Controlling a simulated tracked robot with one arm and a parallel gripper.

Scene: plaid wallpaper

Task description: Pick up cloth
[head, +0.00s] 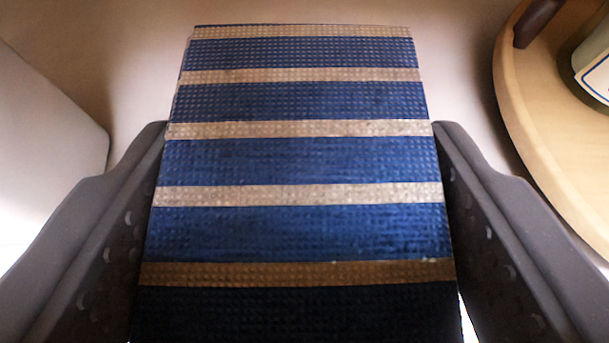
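The cloth (297,160) is dark blue with beige cross stripes and looks flat and stiff. It fills the space between the two dark fingers of my gripper (299,128) and reaches out past the fingertips. Both fingertips meet its side edges, so my gripper appears shut on it across its width. A thin bright gap shows beside its right edge near the bottom of the view. The near end of the cloth runs out of the picture and is in shadow.
A round light wooden table (530,110) curves along the right side. A dark object (536,20) and a labelled container (592,65), cut off by the frame, are on it. A pale rounded block (45,130) is at the left. The pale surface behind the cloth looks bare.

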